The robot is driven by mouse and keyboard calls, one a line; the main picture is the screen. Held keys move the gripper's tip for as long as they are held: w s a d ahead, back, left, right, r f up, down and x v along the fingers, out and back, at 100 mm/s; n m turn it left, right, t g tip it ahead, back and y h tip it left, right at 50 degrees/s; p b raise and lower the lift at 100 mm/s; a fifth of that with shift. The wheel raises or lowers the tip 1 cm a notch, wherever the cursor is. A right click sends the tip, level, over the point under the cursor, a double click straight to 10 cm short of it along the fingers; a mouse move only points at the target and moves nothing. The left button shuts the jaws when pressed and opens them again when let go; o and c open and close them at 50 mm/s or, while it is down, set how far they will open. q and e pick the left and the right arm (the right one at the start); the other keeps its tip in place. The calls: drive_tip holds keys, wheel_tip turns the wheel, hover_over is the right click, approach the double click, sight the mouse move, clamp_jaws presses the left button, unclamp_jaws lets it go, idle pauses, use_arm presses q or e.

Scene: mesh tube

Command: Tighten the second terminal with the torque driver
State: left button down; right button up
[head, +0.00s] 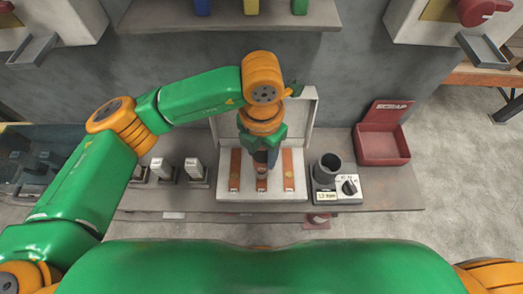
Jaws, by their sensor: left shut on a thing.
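A white panel (275,209) with three copper-brown strips stands on the bench in front of me. The strips are a left strip (235,169), a middle strip (261,187) and a right strip (288,169), each with a small terminal near its lower end. My left gripper (262,158) is over the middle strip, shut on a dark cylindrical tool, apparently the torque driver (261,172). The tool points down at the lower part of the middle strip. Its tip is small, and I cannot tell whether it touches the terminal. My right gripper is not in view.
A dark round holder (327,168) and a dial box (348,187) stand right of the panel. A red scrap bin (382,147) is farther right. Several small white-topped blocks (194,168) stand at left. A shelf (230,17) hangs above.

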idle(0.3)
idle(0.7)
use_arm(q)
drive_tip(key=shift+f+b, duration=0.6)
drive_tip(key=shift+b, duration=0.35)
idle(0.4)
drive_tip(key=shift+f+b, duration=0.2)
drive_tip(key=shift+b, duration=1.1)
idle(0.7)
drive_tip(key=shift+r, duration=0.15)
drive_tip(key=shift+r+p, duration=1.8)
drive_tip(key=shift+r, duration=1.15)
